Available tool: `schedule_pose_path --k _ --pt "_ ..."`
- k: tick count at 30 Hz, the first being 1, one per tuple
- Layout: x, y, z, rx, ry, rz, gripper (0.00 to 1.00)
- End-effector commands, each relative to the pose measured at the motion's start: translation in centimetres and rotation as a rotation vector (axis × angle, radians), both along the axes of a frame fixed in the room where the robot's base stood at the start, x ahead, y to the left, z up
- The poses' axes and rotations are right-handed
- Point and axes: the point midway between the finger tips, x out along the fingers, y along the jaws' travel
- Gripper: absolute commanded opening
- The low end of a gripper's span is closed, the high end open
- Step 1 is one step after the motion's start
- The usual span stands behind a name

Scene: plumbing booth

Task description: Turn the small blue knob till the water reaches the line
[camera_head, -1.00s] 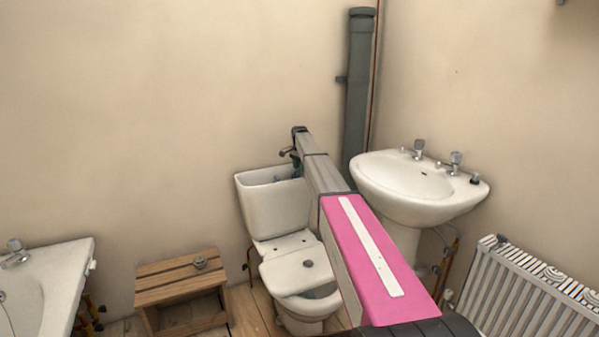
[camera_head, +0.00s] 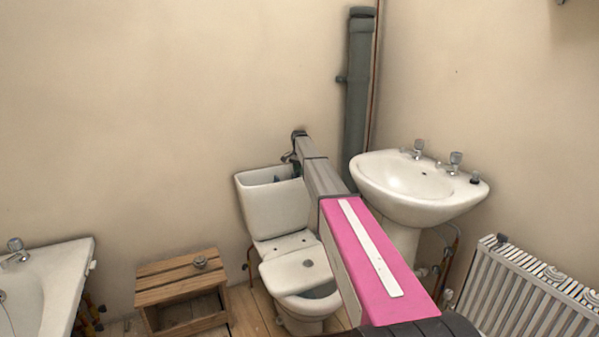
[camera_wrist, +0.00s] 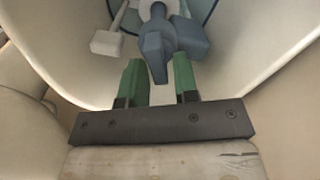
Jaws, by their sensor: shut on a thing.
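The toilet cistern (camera_head: 272,210) stands lidless against the wall. In the wrist view I look into its white inside (camera_wrist: 60,55). A blue-grey fitting (camera_wrist: 185,38) sits there, and the small blue knob (camera_wrist: 153,62) on it points towards me. My gripper (camera_wrist: 159,70) has two green fingers, one on each side of the knob, and is shut on it. A white block on a thin arm (camera_wrist: 106,43) lies left of the fitting. A dark blue curved edge (camera_wrist: 205,14) shows behind it; I cannot tell whether it is the water or the line. In the head view my arm partly hides the cistern's right side.
The washbasin (camera_head: 385,205) stands close to the right of my arm, with a grey-green pipe (camera_head: 358,100) behind. A radiator (camera_head: 520,290) is at the right. A wooden step (camera_head: 180,268) and a bathtub (camera_head: 65,270) are at the left.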

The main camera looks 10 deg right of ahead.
Motion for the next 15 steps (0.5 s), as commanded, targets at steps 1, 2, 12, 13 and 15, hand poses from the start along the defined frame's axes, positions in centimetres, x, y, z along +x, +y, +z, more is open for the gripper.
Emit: schedule_pose_path --k 1,2,12,13,15 --pt "0.05 0.05 0.04 0.0 0.0 0.038 0.05" --pt "0.07 0.07 0.03 0.0 0.0 0.063 0.05" --pt "0.13 0.17 0.05 0.0 0.0 0.174 0.05" --pt "0.13 0.16 0.06 0.0 0.0 0.174 0.05" --pt "0.13 0.16 0.06 0.0 0.0 0.173 0.05"
